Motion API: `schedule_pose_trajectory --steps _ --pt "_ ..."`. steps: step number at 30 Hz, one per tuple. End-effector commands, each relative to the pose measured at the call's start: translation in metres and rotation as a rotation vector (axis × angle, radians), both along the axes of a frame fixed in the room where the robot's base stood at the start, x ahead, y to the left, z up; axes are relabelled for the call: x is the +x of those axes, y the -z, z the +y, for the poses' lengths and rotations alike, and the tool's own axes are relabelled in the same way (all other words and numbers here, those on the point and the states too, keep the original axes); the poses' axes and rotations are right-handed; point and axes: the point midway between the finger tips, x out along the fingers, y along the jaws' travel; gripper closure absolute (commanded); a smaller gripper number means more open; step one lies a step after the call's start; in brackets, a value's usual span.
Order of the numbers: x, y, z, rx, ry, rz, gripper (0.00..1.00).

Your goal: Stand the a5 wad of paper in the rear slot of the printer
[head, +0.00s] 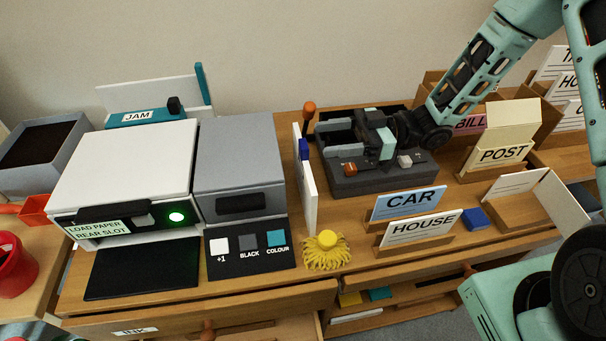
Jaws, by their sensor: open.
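The printer (125,165) is a white box at the left with a lit green button and a label reading "LOAD PAPER REAR SLOT". Behind it stand a teal part labelled "JAM" (140,116) and an upright white panel (150,92); the slot opening itself is hidden. I cannot identify the A5 wad with certainty. A white upright sheet or board (306,185) stands left of a dark grey desk unit (385,178). My gripper (362,135) is open, low over that unit and well right of the printer; its fingertips are hard to separate from the unit.
A grey unit (240,165) adjoins the printer, with a black button panel (250,248) in front. CAR (408,202) and HOUSE (420,230) cards, a yellow tasselled object (326,250) and a blue block (475,218) occupy the desk front. A POST holder (500,155) stands right.

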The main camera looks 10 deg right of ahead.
Motion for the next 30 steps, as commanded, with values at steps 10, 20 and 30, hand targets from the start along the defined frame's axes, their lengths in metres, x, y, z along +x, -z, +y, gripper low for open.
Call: schedule_pose_trajectory --steps 10,20,30 --pt "-0.004 0.004 0.035 0.001 -0.003 0.003 0.42" --pt "-0.004 0.006 0.061 -0.001 0.0 0.0 0.42" --pt "-0.004 0.007 0.06 -0.001 0.0 0.0 0.95"
